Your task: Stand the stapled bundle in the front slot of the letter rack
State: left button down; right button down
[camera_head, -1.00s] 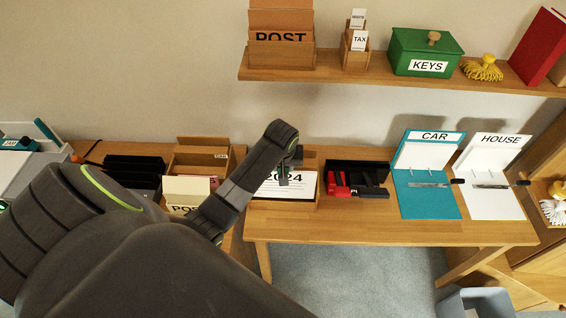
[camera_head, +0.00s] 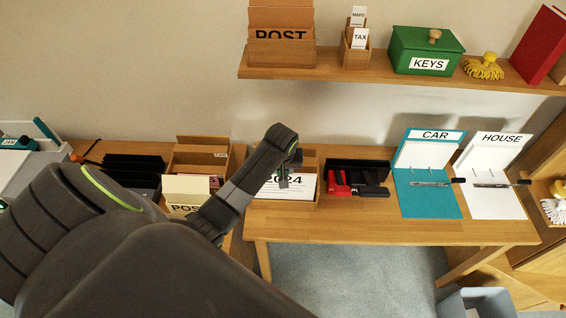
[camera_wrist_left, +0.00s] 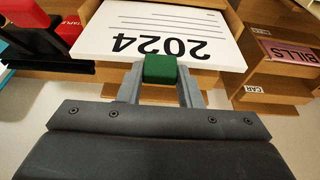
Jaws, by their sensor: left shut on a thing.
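In the left wrist view the bundle (camera_wrist_left: 205,22) appears upside down with printed lines. My left gripper (camera_head: 284,182) is shut at the bundle's top edge. In the left wrist view its fingers (camera_wrist_left: 160,75) close on a small green block (camera_wrist_left: 160,68) at that edge. My arm covers part of the rack. My right gripper is not in view.
A black tray with a red stapler (camera_head: 340,184) stands close to the right. Teal (camera_head: 428,198) and white (camera_head: 492,198) binders lie farther right. A shelf (camera_head: 400,80) runs above.

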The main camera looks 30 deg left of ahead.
pick_arm(q)
jog(key=shift+f+b, duration=0.8)
jog(key=shift+f, duration=1.35)
jog(key=c, duration=0.9)
grip_release()
jog(key=shift+c, duration=0.2)
jog(key=p+v, duration=0.1)
jog(key=v, duration=1.6)
jog(key=shift+d+r+p, duration=0.2)
jog(key=shift+p, duration=0.1)
